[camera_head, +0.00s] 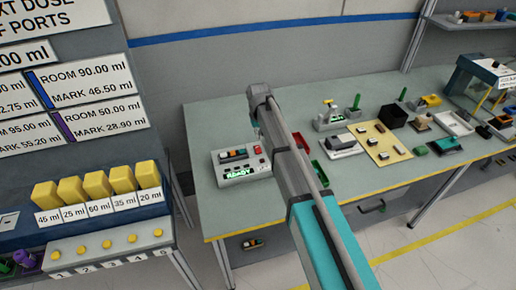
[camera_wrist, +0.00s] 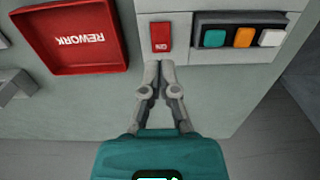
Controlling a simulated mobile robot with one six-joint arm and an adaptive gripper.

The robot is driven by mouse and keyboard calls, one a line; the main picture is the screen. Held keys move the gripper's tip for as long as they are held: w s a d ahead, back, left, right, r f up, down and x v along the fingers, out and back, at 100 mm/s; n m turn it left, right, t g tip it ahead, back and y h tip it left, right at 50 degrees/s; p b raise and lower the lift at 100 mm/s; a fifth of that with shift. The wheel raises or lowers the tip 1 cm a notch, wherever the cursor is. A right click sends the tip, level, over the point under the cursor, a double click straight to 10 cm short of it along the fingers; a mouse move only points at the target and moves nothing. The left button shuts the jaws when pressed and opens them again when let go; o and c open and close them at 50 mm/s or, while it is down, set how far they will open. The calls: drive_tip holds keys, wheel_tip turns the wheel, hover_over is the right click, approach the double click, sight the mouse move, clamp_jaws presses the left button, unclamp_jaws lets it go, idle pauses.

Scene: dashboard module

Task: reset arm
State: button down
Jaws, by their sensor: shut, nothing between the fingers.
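My gripper (camera_wrist: 160,66) is shut and empty in the wrist view, its fingertips together at the lower edge of a pale control module (camera_wrist: 185,65). The tips appear just below a red rocker switch (camera_wrist: 161,38) on that module; I cannot tell whether they touch it. The module's teal, orange and white buttons (camera_wrist: 243,37) are to the right. In the head view the module (camera_head: 240,164) stands on the bench with a green READY display. My arm (camera_head: 297,170) crosses the middle of the head view, and the gripper is hidden there.
A red REWORK tray (camera_wrist: 72,38) lies left of the module in the wrist view. The grey-green bench (camera_head: 215,120) holds several trays, parts and a beige board (camera_head: 380,143) to the right of my arm. A dose station with yellow blocks (camera_head: 98,185) stands at left.

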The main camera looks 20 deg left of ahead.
drive_tip(key=s+d+m, duration=0.2)
drive_tip(key=s+d, duration=0.4)
drive_tip(key=d, duration=0.6)
drive_tip(key=s+d+m, duration=0.2)
drive_tip(key=s+d, duration=0.5)
drive_tip(key=d, duration=0.6)
drive_tip(key=s+d+m, duration=0.2)
drive_tip(key=s+d, duration=0.5)
drive_tip(key=d, duration=0.5)
drive_tip(key=shift+d, duration=0.25)
